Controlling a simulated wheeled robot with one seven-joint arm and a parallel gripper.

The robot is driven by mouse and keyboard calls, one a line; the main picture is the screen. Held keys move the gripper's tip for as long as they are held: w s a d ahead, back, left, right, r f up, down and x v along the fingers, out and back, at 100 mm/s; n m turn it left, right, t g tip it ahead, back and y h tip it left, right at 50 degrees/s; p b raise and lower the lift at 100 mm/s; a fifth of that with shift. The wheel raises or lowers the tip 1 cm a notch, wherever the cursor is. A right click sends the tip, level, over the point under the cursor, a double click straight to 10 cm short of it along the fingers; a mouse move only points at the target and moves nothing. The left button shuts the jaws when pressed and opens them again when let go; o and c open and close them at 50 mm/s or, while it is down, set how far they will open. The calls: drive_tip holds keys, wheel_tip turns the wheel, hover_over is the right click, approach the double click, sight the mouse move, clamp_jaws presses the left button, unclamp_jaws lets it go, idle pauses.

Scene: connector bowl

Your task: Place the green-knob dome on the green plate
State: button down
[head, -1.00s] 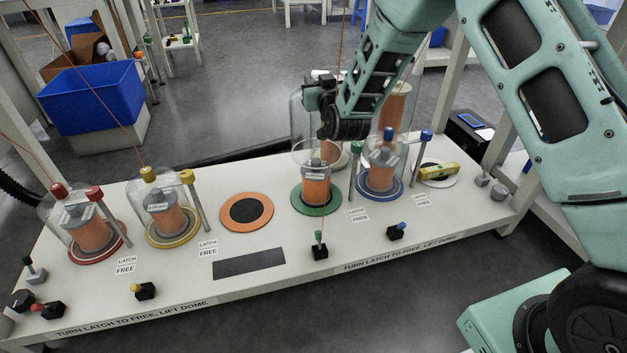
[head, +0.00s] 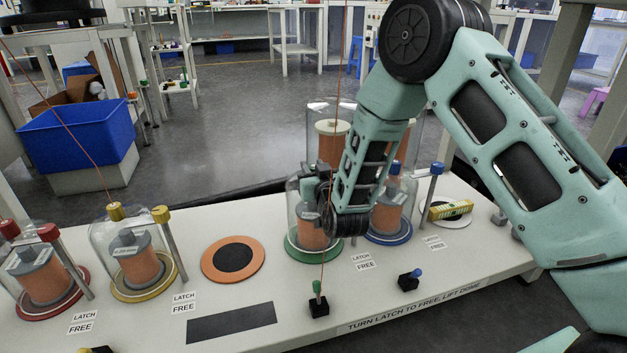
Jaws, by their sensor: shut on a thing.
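The green plate (head: 292,252) lies on the white bench, with an orange spool (head: 312,232) standing on it. A clear dome (head: 291,205) surrounds this spool, and its lower edge appears to be at the plate. I cannot tell whether it fully touches. My gripper (head: 322,186) is at the top of this dome and shut on it. The green knob itself is hidden by my gripper and wrist. The green plate's latch post is also hidden behind my arm.
The blue plate (head: 388,238) with its spool and dome stands close on the right. A large clear dome (head: 318,112) stands behind. An orange plate (head: 218,262) is bare on the left, beyond which is the yellow dome (head: 98,236). A small green-handled switch (head: 318,303) sits in front.

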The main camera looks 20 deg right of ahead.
drive_tip(key=shift+f+b, duration=0.3)
drive_tip(key=shift+f, duration=0.7)
drive_tip(key=shift+f, duration=0.15)
drive_tip(key=c, duration=1.1)
unclamp_jaws()
